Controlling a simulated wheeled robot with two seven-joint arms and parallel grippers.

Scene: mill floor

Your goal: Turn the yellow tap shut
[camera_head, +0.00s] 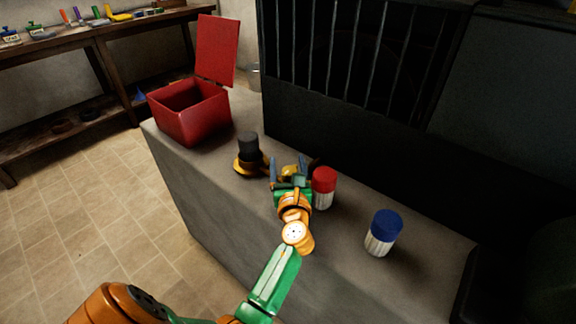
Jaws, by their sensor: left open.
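My left gripper (291,170) is open above the grey counter, its blue fingers pointing away from me. A small yellow part (290,171), which looks like the yellow tap, shows between or just beyond the fingertips. The gripper hides much of it, so I cannot tell its handle angle or whether the fingers touch it. Just left of the gripper stands a black cylinder (249,147) on a round yellow-orange base (247,166). My right gripper is not in view.
A white jar with a red lid (324,181) stands close to the gripper's right. A blue-lidded jar (383,232) is farther right. An open red box (192,112) sits at the counter's left end. A dark barred panel (345,60) rises behind. The counter's front (350,275) is clear.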

